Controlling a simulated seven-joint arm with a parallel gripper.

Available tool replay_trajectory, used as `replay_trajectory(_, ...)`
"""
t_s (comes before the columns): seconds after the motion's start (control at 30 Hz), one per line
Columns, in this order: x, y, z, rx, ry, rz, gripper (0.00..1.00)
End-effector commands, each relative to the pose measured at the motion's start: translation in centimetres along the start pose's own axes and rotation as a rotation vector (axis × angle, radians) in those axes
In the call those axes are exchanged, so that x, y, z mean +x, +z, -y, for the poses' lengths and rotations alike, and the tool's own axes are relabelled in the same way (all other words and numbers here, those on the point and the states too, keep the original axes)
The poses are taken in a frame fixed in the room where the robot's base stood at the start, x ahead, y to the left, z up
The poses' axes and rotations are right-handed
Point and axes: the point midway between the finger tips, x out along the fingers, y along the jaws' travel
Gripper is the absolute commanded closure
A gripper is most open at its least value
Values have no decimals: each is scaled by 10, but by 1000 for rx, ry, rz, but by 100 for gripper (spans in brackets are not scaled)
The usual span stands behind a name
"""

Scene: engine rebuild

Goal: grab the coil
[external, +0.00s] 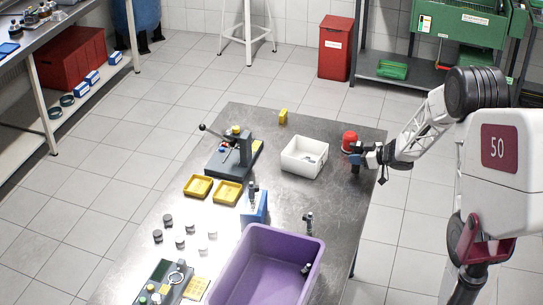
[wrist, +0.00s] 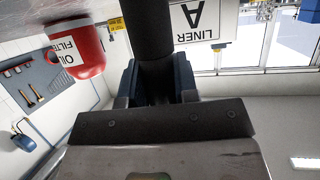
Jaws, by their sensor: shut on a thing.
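My gripper (external: 368,156) is at the right edge of the metal table, just in front of the red oil filter. Its jaws are shut on a dark upright cylinder, which I take to be the coil (external: 355,167). In the wrist view the coil (wrist: 149,28) is a smooth black cylinder between the two blue-grey fingers (wrist: 158,82). Its far end runs out of the picture at the top. I cannot tell whether its lower end touches the table.
The red oil filter (external: 350,139) stands close beside my gripper. A white bin (external: 303,169), labelled LINER A in the wrist view, is to its left. A purple tub (external: 240,270), a press (external: 232,157) and yellow trays (external: 227,193) stand farther left.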

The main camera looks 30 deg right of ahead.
Motion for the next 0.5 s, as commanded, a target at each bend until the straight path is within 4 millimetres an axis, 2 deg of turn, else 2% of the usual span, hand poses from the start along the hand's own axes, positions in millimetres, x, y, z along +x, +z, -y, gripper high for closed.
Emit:
replay_trajectory(0.27,-1,-3,0,-1,0,-1,99)
replay_trajectory(0.5,-8,-19,0,-3,0,-1,99)
